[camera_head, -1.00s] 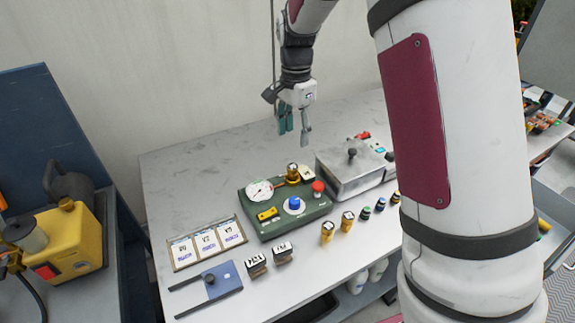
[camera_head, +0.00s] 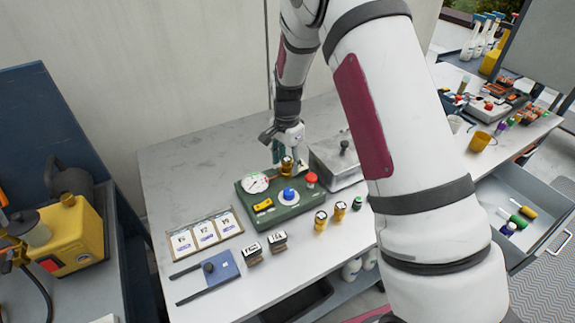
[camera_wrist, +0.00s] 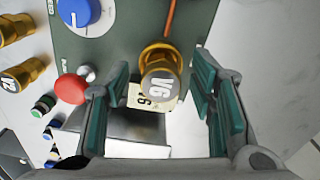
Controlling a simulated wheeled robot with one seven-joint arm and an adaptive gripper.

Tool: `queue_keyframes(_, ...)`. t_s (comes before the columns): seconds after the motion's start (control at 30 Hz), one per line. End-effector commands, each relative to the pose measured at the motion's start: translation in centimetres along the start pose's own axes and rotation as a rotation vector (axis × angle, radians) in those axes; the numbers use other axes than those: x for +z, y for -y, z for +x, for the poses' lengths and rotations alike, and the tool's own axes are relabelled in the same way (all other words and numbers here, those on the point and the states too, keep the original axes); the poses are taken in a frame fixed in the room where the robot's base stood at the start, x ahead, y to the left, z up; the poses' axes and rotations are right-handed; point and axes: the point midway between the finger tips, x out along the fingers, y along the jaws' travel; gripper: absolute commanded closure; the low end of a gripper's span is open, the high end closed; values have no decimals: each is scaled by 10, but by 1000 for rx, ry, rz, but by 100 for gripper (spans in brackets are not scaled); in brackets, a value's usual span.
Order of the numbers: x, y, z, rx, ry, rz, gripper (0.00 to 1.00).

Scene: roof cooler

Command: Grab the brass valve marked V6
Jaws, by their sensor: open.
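The brass valve marked V6 (camera_wrist: 160,75) stands on the green panel (camera_wrist: 110,45); its grey top with the V6 label faces the wrist camera. In the head view the valve (camera_head: 287,166) is partly covered by my gripper (camera_head: 288,160) at the panel's back right. In the wrist view my gripper (camera_wrist: 160,100) is open, with its teal fingers on either side of the valve's lower part in the picture. A gap shows on both sides, and nothing is held. A pale tag (camera_wrist: 140,98), its marking partly hidden, lies beside the valve.
A red knob (camera_wrist: 70,88) and a blue dial (camera_wrist: 80,12) rise from the panel close by. A metal box (camera_head: 335,165) stands right of it. Other brass valves (camera_head: 330,215) stand in front. The table's back left (camera_head: 185,165) is clear.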

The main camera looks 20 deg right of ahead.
Motion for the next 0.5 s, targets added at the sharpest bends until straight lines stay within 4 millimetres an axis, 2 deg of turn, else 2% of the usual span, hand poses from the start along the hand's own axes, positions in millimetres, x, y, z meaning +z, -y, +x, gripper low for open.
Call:
queue_keyframes(0.27, 0, 1, 6, -2, -1, -1, 50)
queue_keyframes(0.3, 0, 1, 5, -2, -1, -1, 52)
queue_keyframes(0.5, 0, 1, 5, -2, -1, -1, 97)
